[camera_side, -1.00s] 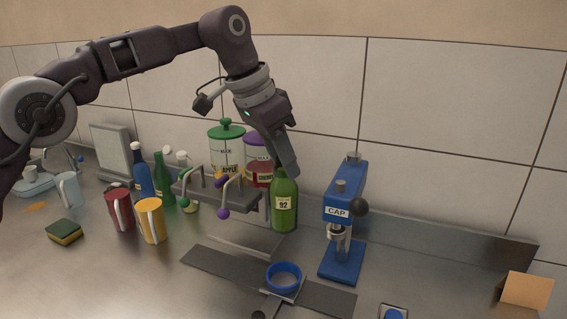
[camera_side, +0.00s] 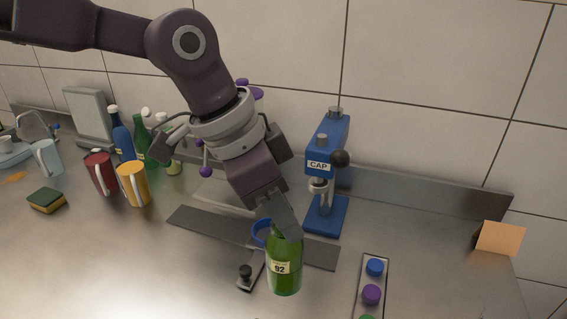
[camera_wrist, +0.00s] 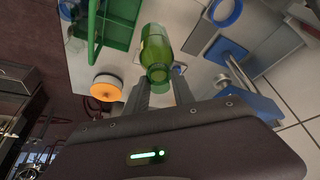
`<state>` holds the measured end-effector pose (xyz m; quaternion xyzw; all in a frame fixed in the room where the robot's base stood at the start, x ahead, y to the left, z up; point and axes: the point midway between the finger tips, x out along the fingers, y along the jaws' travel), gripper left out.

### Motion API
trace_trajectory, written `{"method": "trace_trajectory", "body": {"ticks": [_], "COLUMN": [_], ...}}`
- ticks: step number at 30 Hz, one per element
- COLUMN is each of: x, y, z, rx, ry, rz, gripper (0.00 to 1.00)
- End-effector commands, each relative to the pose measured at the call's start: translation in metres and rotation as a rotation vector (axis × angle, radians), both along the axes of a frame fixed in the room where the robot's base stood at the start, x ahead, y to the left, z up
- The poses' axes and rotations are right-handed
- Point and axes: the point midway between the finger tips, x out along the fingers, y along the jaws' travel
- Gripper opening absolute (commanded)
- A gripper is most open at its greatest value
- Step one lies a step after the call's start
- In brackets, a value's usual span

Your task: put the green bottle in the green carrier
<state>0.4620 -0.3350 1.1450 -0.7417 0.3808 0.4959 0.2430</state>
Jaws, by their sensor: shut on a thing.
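My gripper (camera_side: 287,222) is shut on the neck of the green bottle (camera_side: 285,268), which has a "92" label and hangs about upright in front of the blue ring. How far its base is above the counter is hard to tell. In the wrist view the bottle (camera_wrist: 155,55) extends out between my two fingers (camera_wrist: 160,93). The green carrier (camera_wrist: 110,25) shows at the upper left of the wrist view, left of the bottle and apart from it. The carrier is out of the side view.
A blue ring fixture (camera_side: 260,234) stands behind the bottle, and the blue CAP press (camera_side: 327,190) behind it to the right. A strip of coloured caps (camera_side: 359,300) lies at right front. Mugs (camera_side: 133,184), a sponge (camera_side: 46,200) and other bottles (camera_side: 143,142) stand left.

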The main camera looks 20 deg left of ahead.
Motion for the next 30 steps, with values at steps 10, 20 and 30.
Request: {"method": "trace_trajectory", "body": {"ticks": [10,20,30], "x": [-0.065,-0.08,-0.079], "y": [-0.004,-0.003,-0.003], "z": [-0.023,-0.039,-0.058], "rx": [0.012,0.016,0.014], "ry": [-0.008,-0.009,-0.012], "rz": [-0.091,-0.111,-0.111], "gripper": [0.0,0.0,0.0]}}
